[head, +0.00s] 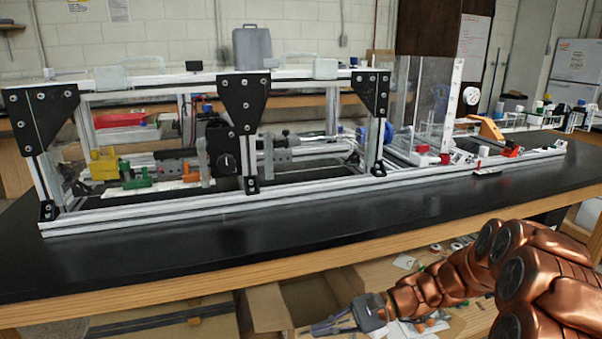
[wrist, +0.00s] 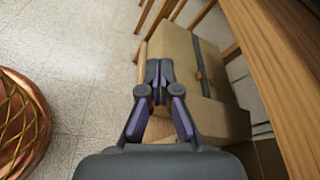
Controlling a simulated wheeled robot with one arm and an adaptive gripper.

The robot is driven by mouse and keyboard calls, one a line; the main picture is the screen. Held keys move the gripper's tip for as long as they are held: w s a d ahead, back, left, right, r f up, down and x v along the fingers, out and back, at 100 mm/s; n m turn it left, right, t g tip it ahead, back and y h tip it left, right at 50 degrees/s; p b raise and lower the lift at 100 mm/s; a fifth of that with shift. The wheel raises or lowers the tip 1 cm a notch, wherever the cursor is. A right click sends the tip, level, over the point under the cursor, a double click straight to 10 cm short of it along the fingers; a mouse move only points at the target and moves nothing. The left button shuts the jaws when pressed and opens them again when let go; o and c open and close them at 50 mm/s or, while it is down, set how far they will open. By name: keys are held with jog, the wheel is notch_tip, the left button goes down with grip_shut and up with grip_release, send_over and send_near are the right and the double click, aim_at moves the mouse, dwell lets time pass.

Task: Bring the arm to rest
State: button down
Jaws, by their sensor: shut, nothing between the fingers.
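My gripper (head: 336,325) is at the bottom middle of the head view, in front of and below the front edge of the black-topped bench (head: 480,206). My copper-coloured arm reaches in from the lower right. In the wrist view my gripper (wrist: 159,66) points down past the bench, its two fingers together and nothing between them. The aluminium extrusion frame (head: 310,190) stands on the bench, well apart from my gripper.
A cardboard box (wrist: 175,47) is below my gripper in the wrist view. A wooden edge (wrist: 270,75) runs close along the right there. Open tiled floor (wrist: 75,60) lies to the left. Loose small items lie on a shelf under the bench.

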jog(key=s+a+r+n+g+h+p, duration=0.1)
jog(key=s+r+n+g+h+p, duration=0.2)
jog(key=s+r, duration=0.55)
jog(key=s+d+r+n+t+h+p, duration=0.2)
jog(key=s+d+r+h+p, duration=0.4)
jog(key=s, duration=0.4)
jog(key=s+d+r+n+t+h+p, duration=0.1)
jog(key=s+d+r+n+h+p, duration=0.3)
jog(key=s+d+r+p, duration=0.4)
jog(key=shift+s+d+r+n+t+h+p, duration=0.25)
jog(key=shift+s+r+n+t+h+p, duration=0.15)
jog(key=shift+s+r+h+p, duration=0.45)
